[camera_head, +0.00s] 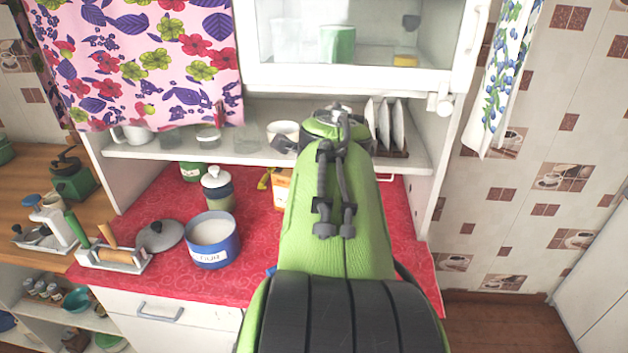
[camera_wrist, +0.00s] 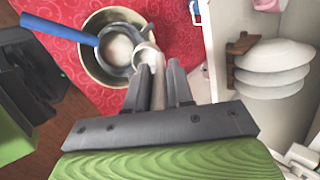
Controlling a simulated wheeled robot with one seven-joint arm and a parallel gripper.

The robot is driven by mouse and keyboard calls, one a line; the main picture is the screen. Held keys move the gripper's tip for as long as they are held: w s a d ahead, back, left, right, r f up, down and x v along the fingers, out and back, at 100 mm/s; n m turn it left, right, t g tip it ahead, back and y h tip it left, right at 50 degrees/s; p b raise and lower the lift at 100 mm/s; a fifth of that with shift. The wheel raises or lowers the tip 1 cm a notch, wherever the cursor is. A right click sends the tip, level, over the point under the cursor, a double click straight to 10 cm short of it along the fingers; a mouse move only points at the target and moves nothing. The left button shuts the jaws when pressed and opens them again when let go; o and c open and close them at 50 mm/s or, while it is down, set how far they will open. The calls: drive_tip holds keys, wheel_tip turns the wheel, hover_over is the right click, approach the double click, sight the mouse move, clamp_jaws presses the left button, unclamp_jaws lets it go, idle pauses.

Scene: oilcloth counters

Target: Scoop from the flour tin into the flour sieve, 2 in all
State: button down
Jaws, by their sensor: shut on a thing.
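The flour tin (camera_head: 212,258) is blue, open and full of white flour, on the red counter in the head view. In the wrist view, the flour sieve, with its blue handle (camera_wrist: 62,31), rests across a round bowl (camera_wrist: 97,72). White flour (camera_wrist: 118,46) lies in the sieve. My gripper (camera_wrist: 158,78) is shut on the handle of a pale scoop (camera_wrist: 158,88). The scoop's head (camera_wrist: 148,54) is over the right side of the sieve; whether it holds flour I cannot tell. In the head view my arm hides the gripper, scoop, bowl and most of the sieve.
A grey lid (camera_head: 158,236) and a rack with handled tools (camera_head: 112,259) lie left of the tin. A lidded jar (camera_head: 217,188) stands behind it. Upright plates stand in a rack (camera_wrist: 237,62) right of the gripper. A shelf (camera_head: 240,158) overhangs the counter's back.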

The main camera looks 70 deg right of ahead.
drive_tip(key=f, duration=0.1)
drive_tip(key=d+f+y+p, duration=0.1)
drive_tip(key=f, duration=0.1)
drive_tip(key=shift+w+d+g+y+p, duration=0.15)
drive_tip(key=shift+d+g+y+p, duration=0.15)
drive_tip(key=shift+p, duration=0.05)
drive_tip(key=y+p, duration=0.1)
drive_tip(key=p, duration=0.1)
drive_tip(key=d+p, duration=0.1)
drive_tip(key=p, duration=0.2)
drive_tip(key=shift+w+d+r+y, duration=0.2)
drive_tip(key=shift+r+y, duration=0.1)
drive_tip(key=shift+y, duration=0.1)
drive_tip(key=y+p, duration=0.1)
drive_tip(key=p, duration=0.2)
drive_tip(key=d+g+y+p, duration=0.1)
drive_tip(key=p, duration=0.3)
drive_tip(key=d+r+y+p, duration=0.1)
drive_tip(key=p, duration=0.2)
drive_tip(key=shift+w+d+p, duration=0.15)
drive_tip(key=shift+w+p, duration=0.25)
drive_tip(key=shift+w+d+f+g+y+p, duration=0.1)
drive_tip(key=shift+d+f+g+y+p, duration=0.1)
drive_tip(key=shift+f+g+y+p, duration=0.45)
drive_tip(key=shift+r+t, duration=0.25)
drive_tip(key=shift+t, duration=0.1)
